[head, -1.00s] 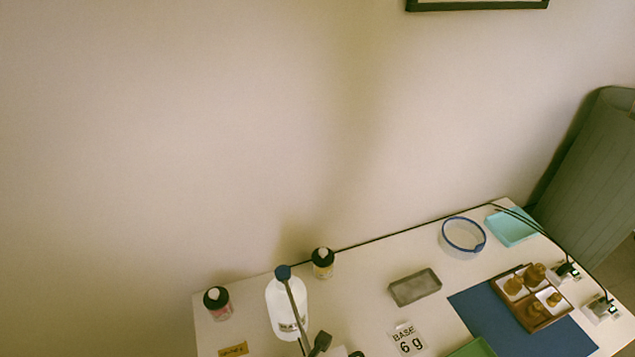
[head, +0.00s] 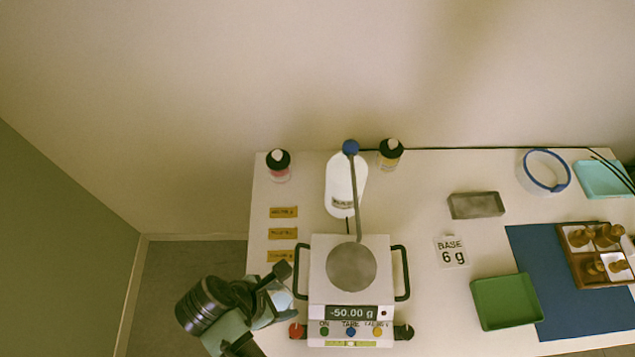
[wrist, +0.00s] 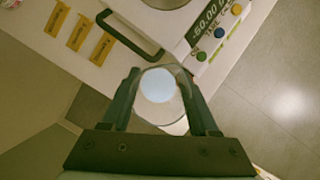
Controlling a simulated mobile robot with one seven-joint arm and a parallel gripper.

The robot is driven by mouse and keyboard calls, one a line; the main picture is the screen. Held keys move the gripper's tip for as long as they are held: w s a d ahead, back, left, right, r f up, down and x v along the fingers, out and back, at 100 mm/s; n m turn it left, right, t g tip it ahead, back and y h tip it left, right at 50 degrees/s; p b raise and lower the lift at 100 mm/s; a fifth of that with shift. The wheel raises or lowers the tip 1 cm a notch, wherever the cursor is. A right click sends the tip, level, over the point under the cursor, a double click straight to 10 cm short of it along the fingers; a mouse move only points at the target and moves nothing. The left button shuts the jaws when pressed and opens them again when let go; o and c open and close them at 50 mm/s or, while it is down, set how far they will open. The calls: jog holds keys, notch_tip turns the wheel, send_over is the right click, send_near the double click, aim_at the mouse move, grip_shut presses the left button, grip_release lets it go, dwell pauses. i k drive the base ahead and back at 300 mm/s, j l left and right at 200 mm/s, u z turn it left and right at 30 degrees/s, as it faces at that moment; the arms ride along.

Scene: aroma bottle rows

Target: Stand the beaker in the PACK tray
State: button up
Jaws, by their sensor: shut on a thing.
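A clear glass beaker (wrist: 158,90) is between the two fingers of my gripper (wrist: 160,78) in the wrist view. The fingers are shut on its sides. In the head view my gripper (head: 282,286) is at the table's front left, left of the white scale (head: 320,268); the beaker is mostly hidden there. No PACK label is readable. A green tray (head: 506,301), empty, lies at the right, partly over a blue mat (head: 575,320). A grey tray (head: 476,205) and a teal tray (head: 603,180) lie farther back.
The scale reads -50.00 g, its round pan (head: 351,267) empty. A wooden tray (head: 568,262) holds several brown bottles. A BASE 6 g card (head: 451,252) lies between scale and mat.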

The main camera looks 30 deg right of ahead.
aim_at(503, 303)
jog(key=k+l, duration=0.15)
jog(key=l, duration=0.25)
jog(key=k+l, duration=0.15)
jog(key=l, duration=0.3)
jog(key=k+l, duration=0.15)
jog(key=l, duration=0.25)
jog(key=k+l+u, duration=0.1)
jog(key=l, duration=0.3)
jog(key=k+l, duration=0.25)
jog(key=l, duration=0.2)
jog(key=k+l, duration=0.15)
jog(key=l, duration=0.25)
